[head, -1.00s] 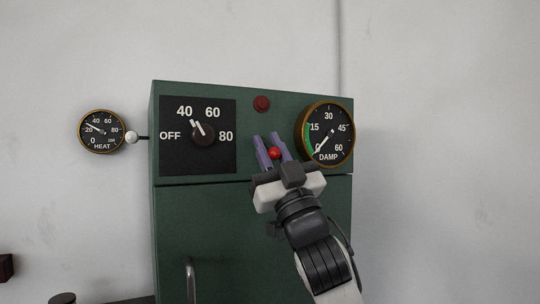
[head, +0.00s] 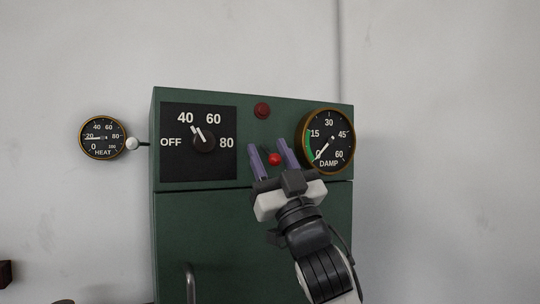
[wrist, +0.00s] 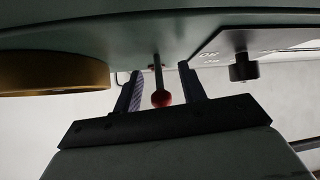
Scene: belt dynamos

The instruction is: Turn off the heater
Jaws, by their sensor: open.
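The green cabinet (head: 250,220) bears a black dial panel marked OFF, 40, 60, 80. Its dark knob (head: 204,142) has a white pointer aimed up-left, towards 40. The knob also shows at right in the wrist view (wrist: 243,69). The HEAT gauge (head: 102,138) at left reads around 20. A red ball (head: 275,160) on a thin rod sticks out from the cabinet front, right of the panel. My gripper (head: 268,145) is open, with its purple fingers on either side of the red ball. The wrist view shows the ball (wrist: 161,99) between the fingers, with gaps on both sides.
The DAMP gauge (head: 327,140), with a brass rim, sits right of my gripper, its needle near 0. A dark red button or lamp (head: 262,110) is above. A white ball (head: 132,143) on a rod projects from the cabinet's left side. A metal handle (head: 191,283) is lower down.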

